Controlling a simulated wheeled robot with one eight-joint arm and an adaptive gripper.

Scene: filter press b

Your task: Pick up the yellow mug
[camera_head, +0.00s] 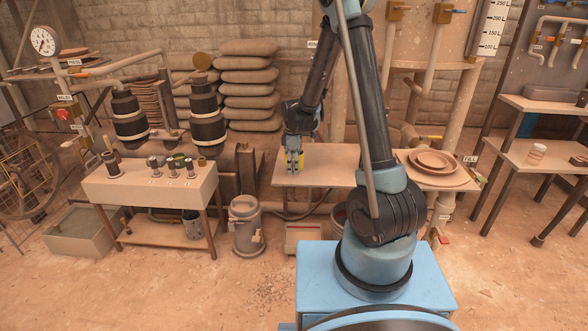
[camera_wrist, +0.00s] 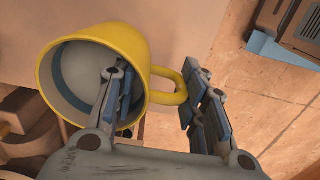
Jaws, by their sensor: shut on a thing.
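The yellow mug (camera_wrist: 137,52) fills the left of the wrist view, its open mouth towards the camera and its greyish inside showing. Its handle points right. My gripper (camera_wrist: 158,84) has one finger inside the mug and the other outside, beside the handle, with the mug's wall and handle between them. It is shut on the mug. In the head view my gripper (camera_head: 293,152) is at the left end of the middle bench (camera_head: 335,176), with bits of yellow showing at the fingers. I cannot tell there whether the mug touches the bench.
Round tan dishes (camera_head: 434,161) stand at the bench's right end. A low table (camera_head: 150,193) with several small cups is to the left, and a lidded grey canister (camera_head: 246,224) stands on the floor between. Shelves (camera_head: 541,155) are at the right.

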